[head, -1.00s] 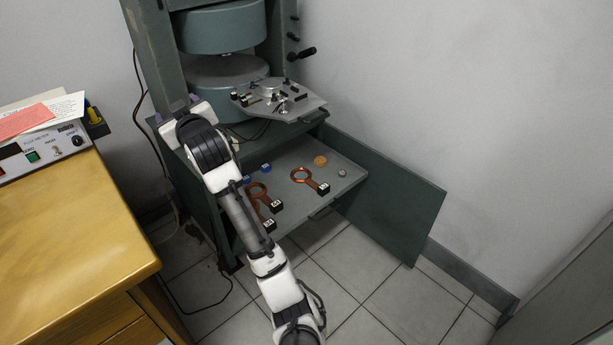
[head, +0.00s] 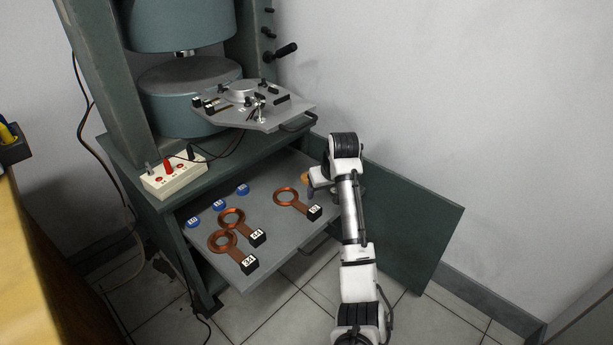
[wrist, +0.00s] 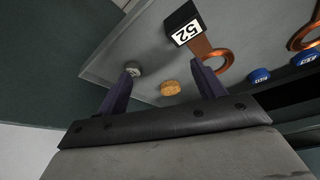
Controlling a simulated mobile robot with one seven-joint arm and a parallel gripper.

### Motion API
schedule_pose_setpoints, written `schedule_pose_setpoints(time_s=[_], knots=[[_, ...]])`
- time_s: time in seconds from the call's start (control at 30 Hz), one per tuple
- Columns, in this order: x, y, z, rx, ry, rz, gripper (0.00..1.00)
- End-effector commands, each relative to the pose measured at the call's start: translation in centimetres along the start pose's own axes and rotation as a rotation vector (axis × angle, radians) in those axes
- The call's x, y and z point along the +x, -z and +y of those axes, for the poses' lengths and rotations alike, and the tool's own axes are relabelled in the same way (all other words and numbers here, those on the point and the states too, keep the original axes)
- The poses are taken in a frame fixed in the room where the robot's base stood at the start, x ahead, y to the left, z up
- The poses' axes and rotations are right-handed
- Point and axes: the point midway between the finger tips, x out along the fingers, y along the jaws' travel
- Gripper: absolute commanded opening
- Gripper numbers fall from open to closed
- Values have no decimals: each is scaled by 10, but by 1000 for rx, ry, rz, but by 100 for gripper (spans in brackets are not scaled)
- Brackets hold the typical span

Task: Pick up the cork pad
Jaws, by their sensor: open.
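The cork pad (wrist: 170,88) is a small round tan disc lying on the grey pull-out shelf (wrist: 95,68). In the wrist view it appears between my two fingers, nearer the right one. In the head view my gripper (head: 317,186) is over the shelf's right part. I cannot tell its exact height above the pad.
A small grey disc (wrist: 133,68) lies by my left fingertip in the wrist view. A copper ring with a black tag (head: 290,197) lies left of the pad. Other copper rings (head: 222,241) and blue discs (head: 243,189) lie further left. A metal stage (head: 262,112) overhangs the shelf's back.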

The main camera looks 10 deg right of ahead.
Motion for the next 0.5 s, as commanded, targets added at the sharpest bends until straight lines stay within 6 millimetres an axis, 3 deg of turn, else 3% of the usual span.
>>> schedule_pose_setpoints(time_s=[0.5], knots=[[32, 76, -1, -2, -1, 1, 69]])
